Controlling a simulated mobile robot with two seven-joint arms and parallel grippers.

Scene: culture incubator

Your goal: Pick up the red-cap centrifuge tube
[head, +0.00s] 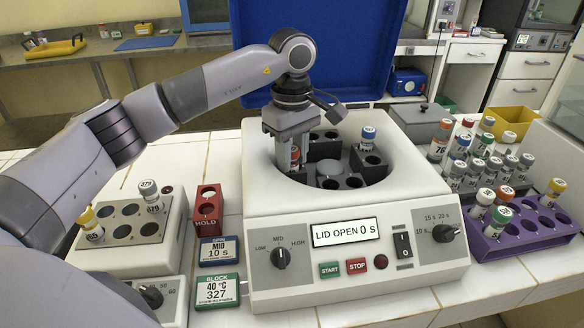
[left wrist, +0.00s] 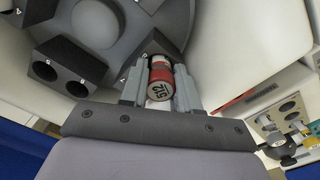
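The red-cap centrifuge tube (left wrist: 160,82) stands in a rotor slot of the open centrifuge (head: 258,205), with number markings on its cap top in the left wrist view. In the head view the tube (head: 295,156) shows only partly between my fingers, at the left side of the bowl. My left gripper (head: 292,148) points down into the bowl. Its fingers (left wrist: 160,88) lie on both sides of the red cap, with no clear gap in the left wrist view. The tube's lower part is hidden. My right gripper is not in view.
A blue-cap tube (head: 368,134) stands in another rotor slot. The blue lid (head: 350,50) is raised behind. A purple rack (head: 530,236) with several tubes is at the right. A heating block (head: 130,255) with two tubes and a red HOLD rack (head: 207,206) are at the left.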

